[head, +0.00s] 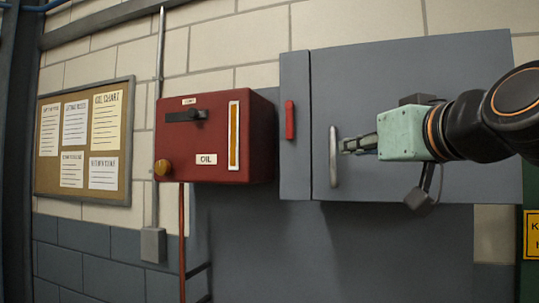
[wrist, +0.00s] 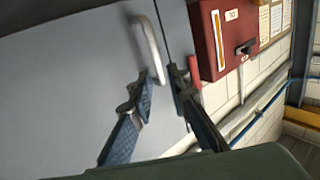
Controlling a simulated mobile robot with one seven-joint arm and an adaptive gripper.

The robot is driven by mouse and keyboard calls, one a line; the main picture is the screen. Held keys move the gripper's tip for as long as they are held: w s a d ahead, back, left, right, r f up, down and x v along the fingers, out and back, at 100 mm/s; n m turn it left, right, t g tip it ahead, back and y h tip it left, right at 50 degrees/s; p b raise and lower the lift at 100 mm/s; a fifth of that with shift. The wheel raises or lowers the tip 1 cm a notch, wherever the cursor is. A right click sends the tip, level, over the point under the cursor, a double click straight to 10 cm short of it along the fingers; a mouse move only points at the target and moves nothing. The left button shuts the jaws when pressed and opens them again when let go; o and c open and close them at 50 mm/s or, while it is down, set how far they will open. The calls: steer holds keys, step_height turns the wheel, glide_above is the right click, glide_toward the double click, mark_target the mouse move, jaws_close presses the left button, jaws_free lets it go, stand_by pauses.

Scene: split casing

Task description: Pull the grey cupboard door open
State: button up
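The grey cupboard door (head: 440,180) is on the right in the head view and looks shut; it also fills the left of the wrist view (wrist: 70,80). Its pale upright bar handle (head: 333,170) is near the door's left edge. In the wrist view the handle (wrist: 150,45) ends near my fingertips. My gripper (head: 345,145) is at the handle's right side in the head view. Its two fingers (wrist: 160,80) are apart in the wrist view, with the handle's near end seemingly between the tips. I cannot tell whether they touch it.
A narrow grey panel (head: 295,165) with a red grip (head: 289,120) borders the door on the left. A red oil box (head: 230,140) juts from the wall further left. A notice board (head: 84,192) hangs beyond it. A yellow sign (head: 531,234) is at lower right.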

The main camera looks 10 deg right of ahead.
mark_target(334, 146)
steer(key=w+p, duration=0.1)
steer(key=w, duration=0.6)
steer(key=w+r+p, duration=0.1)
steer(key=w, duration=0.2)
steer(key=shift+w+d+p, duration=0.3)
jaws_close()
